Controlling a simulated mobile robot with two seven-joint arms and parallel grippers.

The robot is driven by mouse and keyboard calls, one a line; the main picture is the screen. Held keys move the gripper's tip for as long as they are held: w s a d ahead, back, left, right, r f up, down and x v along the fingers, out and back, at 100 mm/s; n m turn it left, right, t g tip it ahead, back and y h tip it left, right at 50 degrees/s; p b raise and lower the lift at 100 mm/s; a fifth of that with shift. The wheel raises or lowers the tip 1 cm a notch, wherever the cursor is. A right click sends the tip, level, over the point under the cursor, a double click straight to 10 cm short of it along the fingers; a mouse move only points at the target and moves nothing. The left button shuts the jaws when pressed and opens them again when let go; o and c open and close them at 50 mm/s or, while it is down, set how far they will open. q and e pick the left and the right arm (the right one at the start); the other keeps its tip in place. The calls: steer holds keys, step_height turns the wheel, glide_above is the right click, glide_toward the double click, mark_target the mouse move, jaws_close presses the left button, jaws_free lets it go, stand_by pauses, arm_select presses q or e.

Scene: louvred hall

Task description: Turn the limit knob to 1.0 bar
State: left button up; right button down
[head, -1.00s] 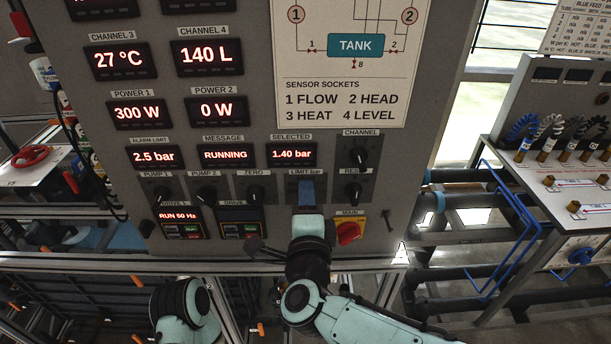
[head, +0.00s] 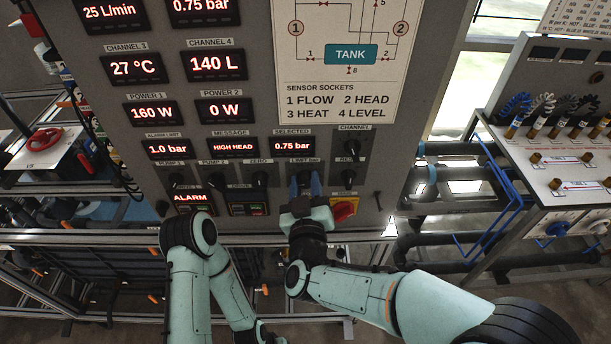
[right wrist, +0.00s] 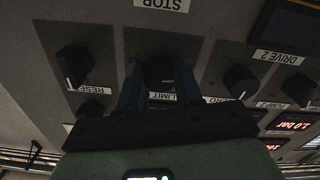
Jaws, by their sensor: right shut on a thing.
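The limit knob (head: 305,177) is a dark knob low on the grey panel, under the "LIMIT bar" label. My right gripper (head: 307,188) is shut on it, with a blue finger on either side. The alarm limit display (head: 168,149) reads 1.0 bar. The message display (head: 233,147) reads HIGH HEAD and the selected display (head: 293,146) reads 0.75 bar. My left arm shows at lower left, but its gripper is out of view.
The red main switch (head: 344,210) on its yellow plate is just right of my right gripper. The zero knob (head: 259,180) is to its left and the reset knob (head: 347,177) to its right. The drive 1 display (head: 190,197) reads ALARM.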

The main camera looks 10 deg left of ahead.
steer(key=shift+r, duration=0.1)
steer(key=c, duration=0.7)
jaws_free()
steer(key=shift+s, duration=0.25)
arm_select(q)
steer(key=shift+s+f+b, duration=1.25)
steer(key=shift+s+f, duration=0.15)
steer(key=shift+f, duration=0.25)
arm_select(e)
steer(key=shift+v, duration=3.3)
steer(key=shift+s+d, duration=0.1)
